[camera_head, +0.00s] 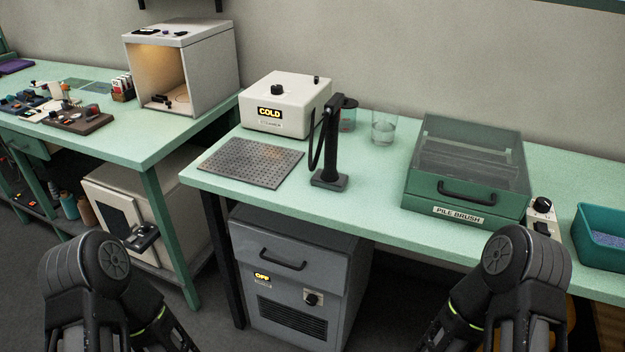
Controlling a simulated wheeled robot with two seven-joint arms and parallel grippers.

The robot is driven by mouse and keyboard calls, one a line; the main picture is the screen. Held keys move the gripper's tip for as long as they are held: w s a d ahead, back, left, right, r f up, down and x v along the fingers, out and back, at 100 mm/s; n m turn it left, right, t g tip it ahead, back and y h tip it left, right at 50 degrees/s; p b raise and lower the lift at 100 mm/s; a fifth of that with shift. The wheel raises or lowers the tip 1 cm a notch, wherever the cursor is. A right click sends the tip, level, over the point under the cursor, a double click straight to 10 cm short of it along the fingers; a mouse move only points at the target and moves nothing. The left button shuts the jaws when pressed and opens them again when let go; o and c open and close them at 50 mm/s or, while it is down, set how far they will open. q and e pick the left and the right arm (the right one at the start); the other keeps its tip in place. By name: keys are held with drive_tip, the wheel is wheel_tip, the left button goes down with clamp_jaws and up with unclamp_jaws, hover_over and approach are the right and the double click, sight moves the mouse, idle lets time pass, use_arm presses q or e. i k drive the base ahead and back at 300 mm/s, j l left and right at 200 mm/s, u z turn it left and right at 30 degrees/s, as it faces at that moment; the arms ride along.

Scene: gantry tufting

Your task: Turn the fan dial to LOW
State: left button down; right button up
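A grey cabinet (300,275) stands on the floor under the green bench. Its front has a handle (283,259), a lit label reading OFF (262,276), a slotted grille (291,317) and a small dark dial (313,299) on a pale plate right of the label. No visible lettering says fan, but this is the dial beside the grille. The dial's pointer is too small to read. Parts of both my arms show at the bottom left and bottom right, clear of the cabinet. Neither gripper is in view.
On the bench (375,200) are a white box reading COLD (285,108), a perforated plate (250,162), a black stand (330,160), a glass (384,127), a PILE BRUSH case (467,180), a small dial unit (541,212) and a teal bin (600,240). The bench overhangs the cabinet.

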sight(311, 299)
drive_tip(key=i+l+u, duration=0.1)
drive_tip(key=l, duration=0.25)
drive_tip(key=i+l+u, duration=0.1)
drive_tip(key=l, duration=0.3)
drive_tip(key=k+j+z, duration=0.25)
drive_tip(key=k+j, duration=0.25)
drive_tip(key=j, duration=0.25)
drive_tip(key=k+j+z, duration=0.25)
drive_tip(key=k+j, duration=0.3)
drive_tip(key=j, duration=0.15)
drive_tip(key=i+j, duration=0.25)
drive_tip(key=j, duration=0.15)
drive_tip(key=i+j, duration=0.25)
drive_tip(key=j, duration=0.2)
drive_tip(key=i+j+z, duration=0.1)
drive_tip(key=z, duration=1.65)
